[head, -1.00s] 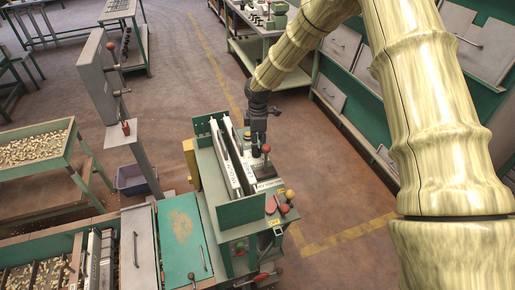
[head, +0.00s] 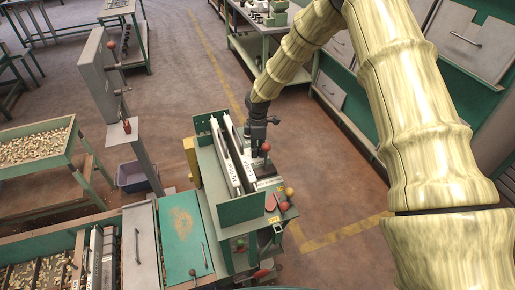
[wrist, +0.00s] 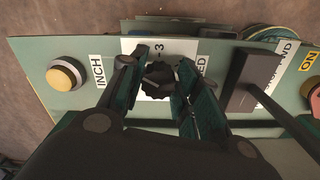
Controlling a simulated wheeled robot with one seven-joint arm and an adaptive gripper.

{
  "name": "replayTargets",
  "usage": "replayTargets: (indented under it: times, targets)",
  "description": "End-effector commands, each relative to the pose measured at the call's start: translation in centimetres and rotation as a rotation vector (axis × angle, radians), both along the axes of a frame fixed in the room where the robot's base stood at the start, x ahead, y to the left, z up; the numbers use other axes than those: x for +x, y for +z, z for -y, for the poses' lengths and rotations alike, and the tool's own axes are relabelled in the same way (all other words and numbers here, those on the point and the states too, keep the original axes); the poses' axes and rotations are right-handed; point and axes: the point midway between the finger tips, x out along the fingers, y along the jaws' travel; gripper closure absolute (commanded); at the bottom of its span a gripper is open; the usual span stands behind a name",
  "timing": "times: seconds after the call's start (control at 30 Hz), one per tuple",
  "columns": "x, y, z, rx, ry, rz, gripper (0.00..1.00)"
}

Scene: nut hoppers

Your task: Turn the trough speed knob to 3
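The trough speed knob (wrist: 158,80) is black and ribbed, on a white label plate in the wrist view. The label is partly covered; a "3" and the letters "ED" show. My gripper (wrist: 165,75) has its two green-padded fingers on either side of the knob, apart, with the knob between them. The left finger is very close to the knob; I cannot tell whether it touches. In the head view my gripper (head: 258,150) is low over the far right part of the green machine (head: 240,208), and the knob is hidden there.
In the wrist view a yellow button (wrist: 62,78) marked "INCH" is left of the knob. A dark lever block (wrist: 250,80) stands close to the right finger. Open floor (head: 335,190) lies right of the machine.

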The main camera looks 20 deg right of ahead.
Motion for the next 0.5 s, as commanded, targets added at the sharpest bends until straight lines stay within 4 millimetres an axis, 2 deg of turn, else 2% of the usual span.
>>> replayTargets:
  times: [0.03, 0.07, 0.5]
  targets:
    - [0.05, 0.02, 0.01, 0.0, 0.0, 0.001, 0.86]
    - [0.06, 0.02, 0.01, 0.0, 0.0, 0.001, 0.91]
    - [0.05, -0.05, -0.02, 0.0, -0.077, 0.001, 0.91]
